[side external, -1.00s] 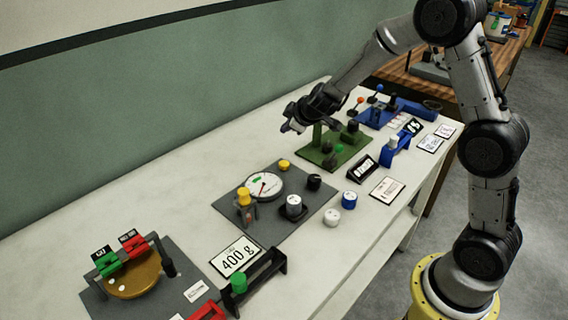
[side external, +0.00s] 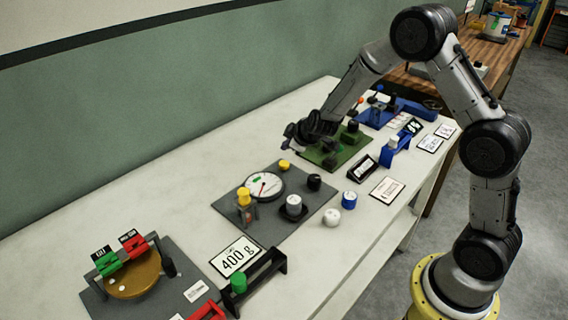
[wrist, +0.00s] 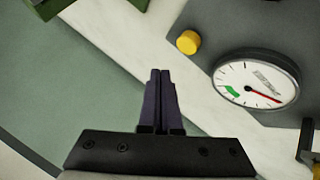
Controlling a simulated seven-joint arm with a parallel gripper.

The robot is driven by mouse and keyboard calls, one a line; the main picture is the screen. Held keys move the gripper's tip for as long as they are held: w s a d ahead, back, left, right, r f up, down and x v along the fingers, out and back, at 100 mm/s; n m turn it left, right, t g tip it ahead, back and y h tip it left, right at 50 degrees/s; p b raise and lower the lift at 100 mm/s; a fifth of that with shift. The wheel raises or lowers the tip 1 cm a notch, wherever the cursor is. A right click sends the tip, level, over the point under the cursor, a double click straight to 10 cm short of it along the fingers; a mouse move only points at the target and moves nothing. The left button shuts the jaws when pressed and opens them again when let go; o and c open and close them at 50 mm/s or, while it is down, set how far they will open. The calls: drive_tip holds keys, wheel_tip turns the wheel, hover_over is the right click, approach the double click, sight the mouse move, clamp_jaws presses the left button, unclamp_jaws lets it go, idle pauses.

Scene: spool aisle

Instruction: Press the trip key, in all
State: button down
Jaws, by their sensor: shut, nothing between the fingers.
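A round yellow button (side external: 284,165) sits at the back corner of a grey plate (side external: 262,222), beside a white dial gauge (side external: 264,186) with a red needle and a green patch. No label reads as trip key, so I cannot tell for certain that this button is it. In the wrist view the yellow button (wrist: 188,42) is right of and beyond my fingertips, with the gauge (wrist: 256,82) further right. My gripper (side external: 290,133) is shut and empty, above the table behind the button and apart from it. It also shows in the wrist view (wrist: 160,73).
A green plate (side external: 338,152) with dark knobs lies beside my gripper. On the grey plate stand a yellow-topped post (side external: 244,197), a black knob (side external: 314,182) and a white-topped knob (side external: 293,204). The green wall (side external: 130,125) is close behind. Bare white table lies behind the gauge plate.

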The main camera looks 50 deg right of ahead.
sight(284, 161)
drive_tip(key=shift+f, duration=1.7)
drive_tip(key=shift+f, duration=0.1)
idle(0.7)
drive_tip(key=shift+f, duration=0.3)
drive_tip(key=shift+f, duration=0.65)
idle(0.9)
drive_tip(key=shift+s+r, duration=0.1)
drive_tip(key=shift+r, duration=0.9)
drive_tip(key=shift+r, duration=2.55)
drive_tip(key=shift+r, duration=0.1)
